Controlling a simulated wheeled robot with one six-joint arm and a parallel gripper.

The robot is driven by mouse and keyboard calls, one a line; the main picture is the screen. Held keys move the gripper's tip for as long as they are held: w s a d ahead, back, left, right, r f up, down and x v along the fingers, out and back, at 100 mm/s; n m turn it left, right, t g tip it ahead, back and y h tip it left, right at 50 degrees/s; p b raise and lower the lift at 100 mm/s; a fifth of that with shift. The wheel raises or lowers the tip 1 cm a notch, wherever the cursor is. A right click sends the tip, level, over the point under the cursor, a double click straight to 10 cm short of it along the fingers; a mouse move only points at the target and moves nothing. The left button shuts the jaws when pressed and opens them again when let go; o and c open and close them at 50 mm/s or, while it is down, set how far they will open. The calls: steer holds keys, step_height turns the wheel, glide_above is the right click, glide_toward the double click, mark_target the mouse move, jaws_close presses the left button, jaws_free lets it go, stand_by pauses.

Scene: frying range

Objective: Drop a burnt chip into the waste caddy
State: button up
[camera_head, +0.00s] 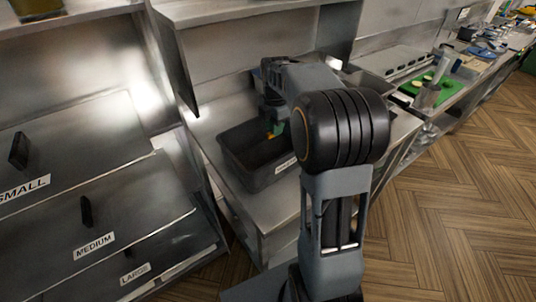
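A dark grey open-topped tub with a white label, which looks like the waste caddy (243,170), stands on a steel counter in the middle of the view. The label's text is too small and partly covered to read. My arm reaches over the counter, and my gripper (274,125) points down over the tub's far side. A small green and orange patch shows at its lower end; I cannot tell what it is. The fingers are too small and covered to show whether they are open or shut. No burnt chip can be made out.
Sloping steel fronts with black handles, labelled SMALL, MEDIUM and LARGE (135,272), fill the left. A steel upright panel (172,60) stands left of the tub. A green board (440,90) with pale round items lies further right. The wooden floor (460,220) at right is clear.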

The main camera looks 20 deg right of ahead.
steer(key=o, duration=0.4)
steer(key=shift+r, duration=0.1)
step_height(320, 180, up, 14)
steer(key=p, duration=0.1)
stand_by(0.5)
steer(key=shift+f, duration=0.2)
